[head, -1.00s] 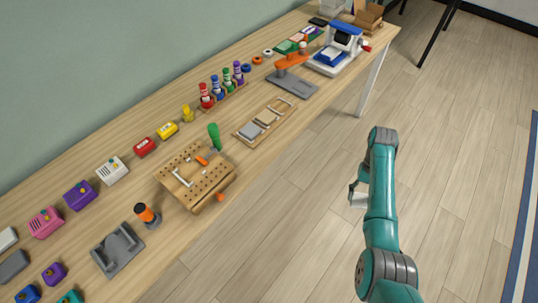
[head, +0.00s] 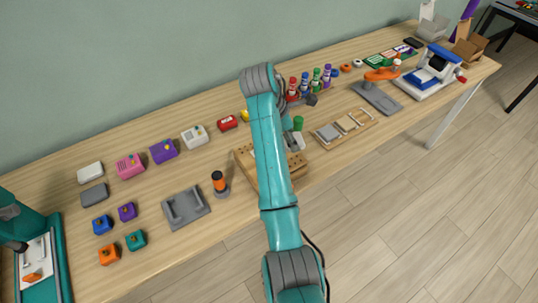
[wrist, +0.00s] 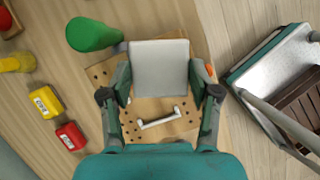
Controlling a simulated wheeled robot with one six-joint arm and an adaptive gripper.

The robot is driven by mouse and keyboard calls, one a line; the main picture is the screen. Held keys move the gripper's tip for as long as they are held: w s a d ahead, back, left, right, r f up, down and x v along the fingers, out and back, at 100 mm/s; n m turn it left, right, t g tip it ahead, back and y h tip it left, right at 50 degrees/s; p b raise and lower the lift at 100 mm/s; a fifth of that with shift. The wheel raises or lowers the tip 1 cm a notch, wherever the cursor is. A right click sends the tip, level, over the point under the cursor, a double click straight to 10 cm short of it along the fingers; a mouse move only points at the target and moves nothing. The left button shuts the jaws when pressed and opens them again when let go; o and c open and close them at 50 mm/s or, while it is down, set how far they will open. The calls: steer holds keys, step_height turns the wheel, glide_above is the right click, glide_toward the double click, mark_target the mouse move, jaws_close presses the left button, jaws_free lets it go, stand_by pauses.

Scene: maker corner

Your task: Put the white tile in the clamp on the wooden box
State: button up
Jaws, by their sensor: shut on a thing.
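My gripper (wrist: 160,82) is shut on the white tile (wrist: 160,62), a square plate with one finger on each side. In the wrist view the tile lies above the wooden box (wrist: 185,130), a light box with a grid of holes. The clamp's green knob (wrist: 88,34) stands just left of the tile; the tile hides most of the rest of the clamp. In the head view my arm covers much of the wooden box (head: 243,158). The green knob (head: 298,123) and the tile (head: 296,141) show right of my arm. I cannot tell whether tile and clamp touch.
Yellow (wrist: 46,101) and red (wrist: 71,137) blocks are nearby.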

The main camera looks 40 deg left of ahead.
steer(key=s+a+r+n+y, duration=0.1)
steer(key=s+a+r+n, duration=0.3)
steer(key=a, duration=0.2)
steer(key=shift+t, duration=0.4)
step_height(320, 180, down, 10)
steer(key=shift+s+f, duration=0.1)
steer(key=shift+f, duration=0.1)
steer(key=o, duration=1.1)
steer(key=shift+o, duration=0.2)
